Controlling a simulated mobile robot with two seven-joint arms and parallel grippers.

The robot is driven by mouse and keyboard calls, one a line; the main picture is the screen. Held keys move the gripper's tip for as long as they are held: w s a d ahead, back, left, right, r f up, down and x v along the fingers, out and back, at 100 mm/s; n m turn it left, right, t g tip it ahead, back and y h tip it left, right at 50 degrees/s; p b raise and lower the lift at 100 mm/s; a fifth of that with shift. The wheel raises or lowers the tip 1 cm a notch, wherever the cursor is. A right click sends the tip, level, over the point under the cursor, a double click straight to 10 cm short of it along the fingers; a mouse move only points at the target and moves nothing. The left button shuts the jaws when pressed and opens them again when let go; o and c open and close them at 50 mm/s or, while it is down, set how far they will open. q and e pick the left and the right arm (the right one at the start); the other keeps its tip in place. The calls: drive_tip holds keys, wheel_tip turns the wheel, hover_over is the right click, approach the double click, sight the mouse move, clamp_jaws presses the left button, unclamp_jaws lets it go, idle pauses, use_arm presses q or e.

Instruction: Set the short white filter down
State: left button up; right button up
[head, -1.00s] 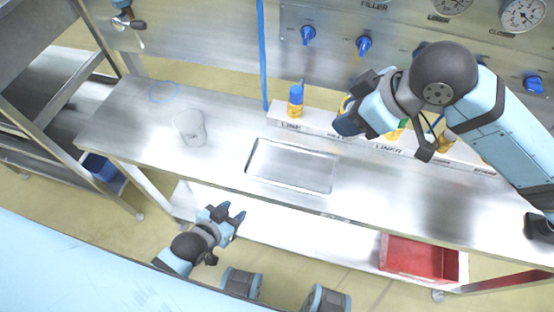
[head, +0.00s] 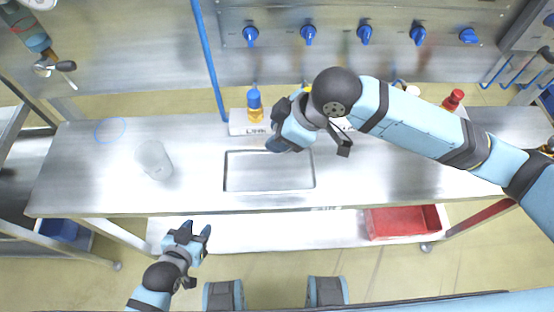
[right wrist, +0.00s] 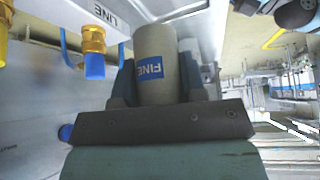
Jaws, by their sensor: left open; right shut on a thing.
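My right gripper (head: 279,142) is over the back edge of the bench recess, just right of the yellow fitting. In the right wrist view it is shut on a whitish cylindrical filter (right wrist: 155,45) with a blue FINE label, held between both fingers. In the head view the filter is hidden behind the gripper and wrist, so its height above the bench cannot be told. My left gripper (head: 193,233) is open and empty in front of the bench's front edge.
A translucent cup (head: 154,160) stands on the left of the bench (head: 80,185), near a blue circle outline (head: 110,130). The rectangular recess (head: 268,172) looks empty. A blue-capped yellow fitting (head: 255,106) stands at the white LINE ledge (head: 238,122). A red bin (head: 403,222) is below.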

wheel_tip(320, 180, down, 11)
drive_tip(key=shift+r, duration=0.15)
idle(0.4)
drive_tip(key=o, duration=0.9)
drive_tip(key=v, duration=1.2)
